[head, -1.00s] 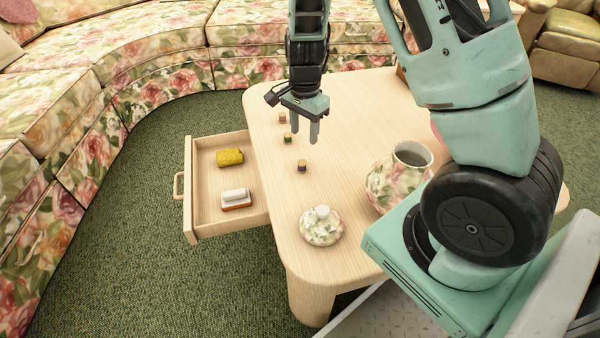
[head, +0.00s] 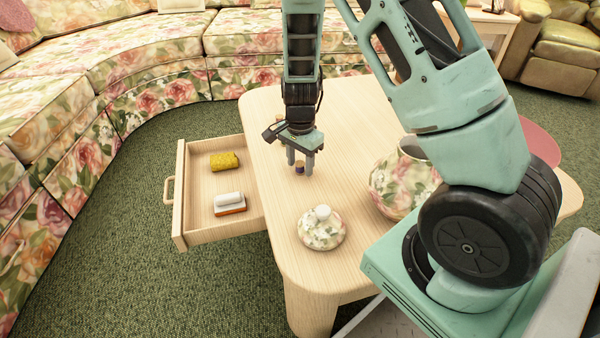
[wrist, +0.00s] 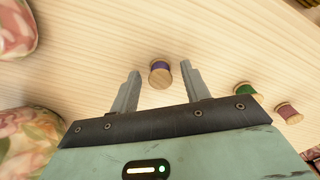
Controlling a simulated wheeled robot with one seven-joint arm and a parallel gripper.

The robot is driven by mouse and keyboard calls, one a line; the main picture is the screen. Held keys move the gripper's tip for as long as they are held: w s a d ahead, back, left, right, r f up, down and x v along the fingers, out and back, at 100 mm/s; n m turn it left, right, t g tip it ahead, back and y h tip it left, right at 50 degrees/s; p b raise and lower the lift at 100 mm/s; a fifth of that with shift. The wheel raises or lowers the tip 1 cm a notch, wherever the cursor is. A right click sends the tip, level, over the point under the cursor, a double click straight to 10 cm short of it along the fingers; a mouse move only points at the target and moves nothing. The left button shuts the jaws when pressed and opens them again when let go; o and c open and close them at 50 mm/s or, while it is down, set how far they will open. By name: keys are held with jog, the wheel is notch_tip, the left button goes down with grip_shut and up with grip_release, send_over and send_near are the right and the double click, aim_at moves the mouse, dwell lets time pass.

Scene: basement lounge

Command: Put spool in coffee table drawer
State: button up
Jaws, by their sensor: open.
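A small purple spool with wooden ends (head: 299,168) stands on the light wood coffee table (head: 345,258). My gripper (head: 300,168) is open and just above it, pointing down. In the wrist view the purple spool (wrist: 160,75) lies between the two open fingers (wrist: 158,86), with a gap on each side. A green spool (wrist: 244,92) and a pink spool (wrist: 288,112) stand to the right in the wrist view; my arm mostly hides them in the head view. The table's drawer (head: 198,190) is pulled open at the left.
The drawer holds a yellow object (head: 224,161) and a white and orange object (head: 229,204), with bare floor around them. A floral lid (head: 322,230) and a floral pot (head: 395,188) stand on the table near the gripper. A floral sofa (head: 150,65) curves behind.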

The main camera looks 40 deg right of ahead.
jog(key=shift+r, duration=0.1)
grip_shut()
